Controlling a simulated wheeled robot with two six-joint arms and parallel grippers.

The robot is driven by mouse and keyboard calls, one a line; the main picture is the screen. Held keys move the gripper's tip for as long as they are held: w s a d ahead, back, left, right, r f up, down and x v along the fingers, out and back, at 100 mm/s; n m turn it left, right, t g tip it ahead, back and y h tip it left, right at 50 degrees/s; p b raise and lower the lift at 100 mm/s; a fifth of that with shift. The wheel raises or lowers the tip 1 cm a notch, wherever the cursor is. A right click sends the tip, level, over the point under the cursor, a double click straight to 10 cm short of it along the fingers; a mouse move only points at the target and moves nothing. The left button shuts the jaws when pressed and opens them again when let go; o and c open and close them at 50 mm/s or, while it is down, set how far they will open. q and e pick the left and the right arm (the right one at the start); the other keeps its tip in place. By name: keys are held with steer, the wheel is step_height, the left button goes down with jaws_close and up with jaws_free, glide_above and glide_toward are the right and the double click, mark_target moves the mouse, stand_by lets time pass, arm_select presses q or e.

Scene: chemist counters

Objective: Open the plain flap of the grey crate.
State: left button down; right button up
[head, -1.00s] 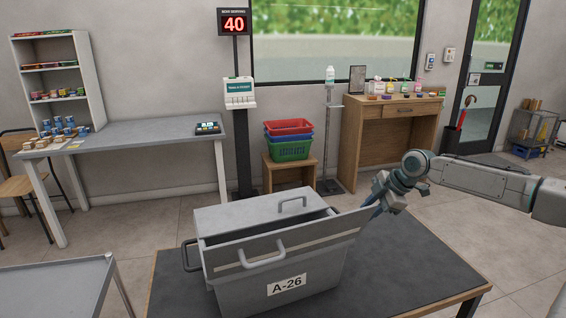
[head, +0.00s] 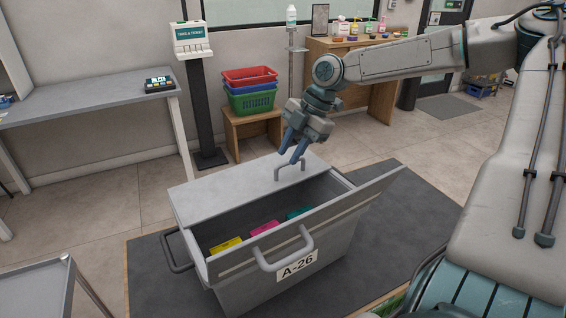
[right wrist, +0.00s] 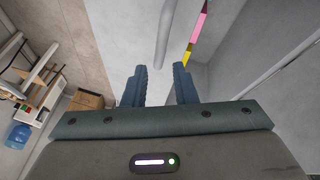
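The grey crate (head: 235,290), labelled A-26, stands on the dark-topped table. Its plain flap (head: 225,189), on the far side, lies nearly flat over the far part of the opening and carries a grey bar handle (head: 290,166). The near flap (head: 345,219), with a pale stripe, is raised and slants outward. My right gripper (head: 291,156) is just above the plain flap's handle, fingers pointing down. In the right wrist view its fingers (right wrist: 160,72) are apart and empty, with the handle bar (right wrist: 165,40) ahead between them; contact is not visible. My left gripper is out of view.
Yellow (head: 227,245), magenta (head: 265,228) and teal (head: 299,213) items lie inside the crate. A second handle (head: 283,253) is on the near side. Stacked baskets (head: 250,97) stand on a wooden stand behind. The dark tabletop (head: 395,200) is clear right of the crate.

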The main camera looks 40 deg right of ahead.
mark_target(282, 164)
steer(key=x, duration=0.4)
steer(key=shift+w+a+f, duration=0.15)
steer(key=shift+a+f, duration=0.05)
steer(key=shift+f, duration=0.25)
jaws_close()
steer(key=shift+w+d+r, duration=0.1)
steer(key=shift+w+r, duration=0.3)
steer(key=shift+r, duration=0.5)
steer(key=shift+w+d+r+p, duration=0.15)
steer(key=shift+w+r+p, duration=0.2)
steer(key=shift+w+r, duration=0.4)
steer(key=shift+s+r, duration=0.1)
steer(key=shift+r, duration=0.1)
